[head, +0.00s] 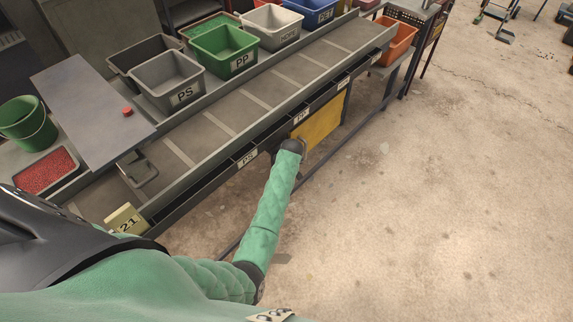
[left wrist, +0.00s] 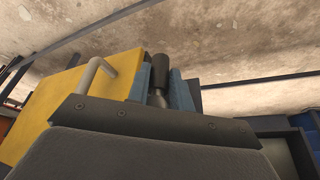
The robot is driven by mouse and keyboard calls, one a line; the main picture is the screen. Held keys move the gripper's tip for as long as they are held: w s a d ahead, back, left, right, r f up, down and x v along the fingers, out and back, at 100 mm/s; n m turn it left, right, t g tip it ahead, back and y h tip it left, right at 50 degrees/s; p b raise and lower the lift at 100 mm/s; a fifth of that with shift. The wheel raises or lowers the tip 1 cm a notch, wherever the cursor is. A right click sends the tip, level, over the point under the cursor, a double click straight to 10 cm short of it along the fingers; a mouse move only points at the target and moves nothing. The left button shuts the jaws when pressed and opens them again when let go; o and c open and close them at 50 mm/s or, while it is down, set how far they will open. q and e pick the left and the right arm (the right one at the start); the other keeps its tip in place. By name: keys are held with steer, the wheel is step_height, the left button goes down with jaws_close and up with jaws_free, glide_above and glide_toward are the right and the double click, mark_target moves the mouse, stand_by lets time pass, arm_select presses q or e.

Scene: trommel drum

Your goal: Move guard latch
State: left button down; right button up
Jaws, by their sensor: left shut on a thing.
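The yellow guard panel (head: 321,123) hangs below the near side of the conveyor in the head view. In the left wrist view the guard panel (left wrist: 65,98) has a pale grey bar handle (left wrist: 101,75). In the head view my left gripper (head: 297,147) is at the panel's left edge, where my arm hides the latch. My right gripper is not in view.
A long conveyor (head: 245,95) runs diagonally, with labelled bins behind it: grey PS (head: 167,82), green PP (head: 224,50) and others. The concrete floor (head: 430,210) at right is open.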

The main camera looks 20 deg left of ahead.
arm_select(q)
steer(key=shift+w+a+r, duration=0.35)
steer(key=shift+a+r, duration=0.1)
steer(key=shift+r, duration=0.05)
steer(key=c, duration=1.3)
jaws_free()
steer(key=shift+o, duration=0.2)
steer(key=shift+f, duration=0.15)
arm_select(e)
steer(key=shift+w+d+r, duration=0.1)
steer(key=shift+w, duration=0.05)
arm_select(q)
steer(key=shift+s+d, duration=0.15)
steer(key=shift+s+d+r+b, duration=0.1)
steer(key=shift+d+r+b, duration=0.05)
steer(key=shift+r+b, duration=0.2)
steer(key=b+v, duration=0.1)
steer(key=v, duration=0.6)
steer(key=shift+b, duration=0.3)
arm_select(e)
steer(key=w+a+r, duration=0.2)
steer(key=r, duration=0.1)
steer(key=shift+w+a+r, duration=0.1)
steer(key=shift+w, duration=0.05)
arm_select(q)
steer(key=shift+s+f, duration=0.1)
